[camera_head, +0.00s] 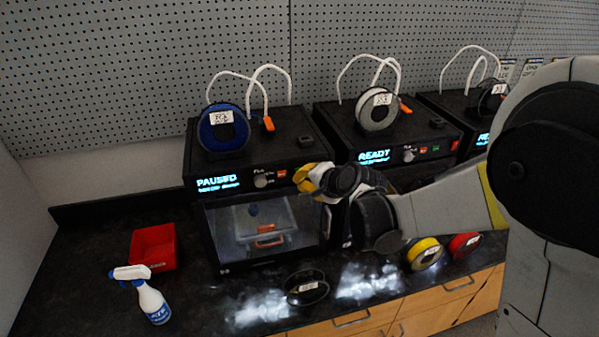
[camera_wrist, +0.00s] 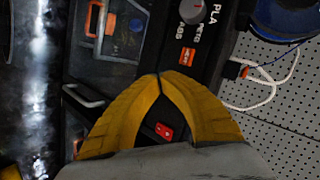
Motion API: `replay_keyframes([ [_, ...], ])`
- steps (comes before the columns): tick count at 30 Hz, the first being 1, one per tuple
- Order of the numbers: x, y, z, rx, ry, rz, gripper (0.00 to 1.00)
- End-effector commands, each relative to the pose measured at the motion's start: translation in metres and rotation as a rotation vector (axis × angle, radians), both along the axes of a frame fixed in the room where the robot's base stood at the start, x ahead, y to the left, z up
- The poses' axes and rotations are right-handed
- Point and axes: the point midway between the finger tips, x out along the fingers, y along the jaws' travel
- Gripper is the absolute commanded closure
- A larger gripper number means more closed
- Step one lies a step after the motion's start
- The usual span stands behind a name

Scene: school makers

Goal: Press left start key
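The left printer (camera_head: 205,205) shows "PAUSED" on its display (camera_head: 217,184). Its front panel has a grey knob (camera_head: 262,180) and an orange key (camera_head: 282,173). The knob (camera_wrist: 191,10) and orange key (camera_wrist: 187,56) also show in the wrist view. My gripper (camera_head: 301,177) is at the right end of this panel, its yellow fingers pointing at it. In the wrist view its fingertips (camera_wrist: 160,76) meet with nothing held. A red key (camera_wrist: 164,131) shows between the fingers. No start key is visible; the fingers cover part of the panel. I cannot tell whether they touch it.
A middle printer (camera_head: 345,133) reads "READY"; another printer (camera_head: 450,107) stands at right. Yellow (camera_head: 425,254) and red (camera_head: 464,245) spools lie right of my gripper.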

Motion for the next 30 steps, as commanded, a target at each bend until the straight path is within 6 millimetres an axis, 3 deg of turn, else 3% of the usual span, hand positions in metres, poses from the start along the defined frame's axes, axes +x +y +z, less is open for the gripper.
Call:
replay_keyframes([
  [30,0.0087,0.0025,0.0001,0.000,0.000,0.000,1.00],
])
